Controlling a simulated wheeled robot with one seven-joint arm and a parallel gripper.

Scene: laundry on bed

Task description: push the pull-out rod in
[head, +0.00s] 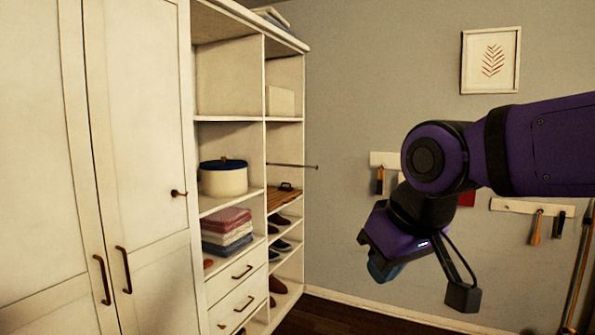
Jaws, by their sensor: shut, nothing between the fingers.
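The pull-out rod (292,165) is thin and dark with a small knob at its end. It sticks out to the right from the open shelf unit, above the slatted wooden shelf, and its outer end stands clear in front of the grey wall. My gripper (381,268) is in the air to the right of the rod and lower in the picture, apart from it. It is shut and empty, pointing down and to the left. The purple hand hides much of the fingers.
The white shelf unit (264,180) holds a round blue-lidded box (223,178), folded cloths (227,231) and shoes. White wardrobe doors (140,120) are on the left. Wall racks (525,207) with hanging tools are behind my arm. The space between rod and gripper looks clear.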

